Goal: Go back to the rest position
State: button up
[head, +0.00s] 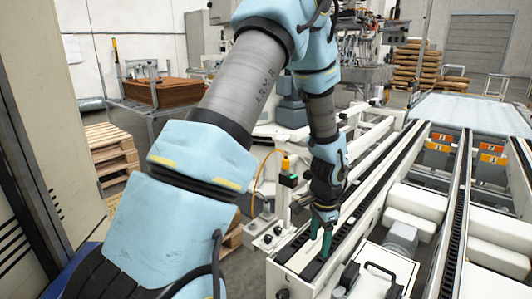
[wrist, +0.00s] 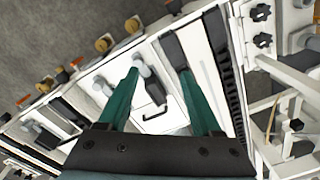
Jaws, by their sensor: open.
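My gripper (head: 319,248) hangs from my arm with its fingers pointing down over the near end of the conveyor. Its two green fingers stand apart with nothing held between them. In the wrist view, my gripper (wrist: 159,74) shows both fingers spread over the white machine frame. The near end of the white conveyor rail (head: 345,237) lies under and beside the fingers. I cannot tell whether the fingertips touch it.
A white conveyor frame with rollers (head: 410,222) fills the right side. An orange-and-green sensor post (head: 287,175) stands just left of my gripper. Wooden pallets (head: 108,150) and a table with a brown stack (head: 158,92) stand at left. Stacked sacks (head: 414,68) stand at the back.

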jog(key=s+a+r+n+p, duration=0.2)
jog(key=a+r+n, duration=0.5)
jog(key=a+r, duration=0.3)
jog(key=s+a+r+n+t+p, duration=0.1)
jog(key=s+a+r+n+p, duration=0.1)
jog(key=a+r+n, duration=0.5)
jog(key=s+a+r, duration=0.1)
jog(key=a+r, duration=0.2)
jog(key=a, duration=0.3)
jog(key=shift+a+r, duration=0.15)
jog(key=shift+a, duration=0.15)
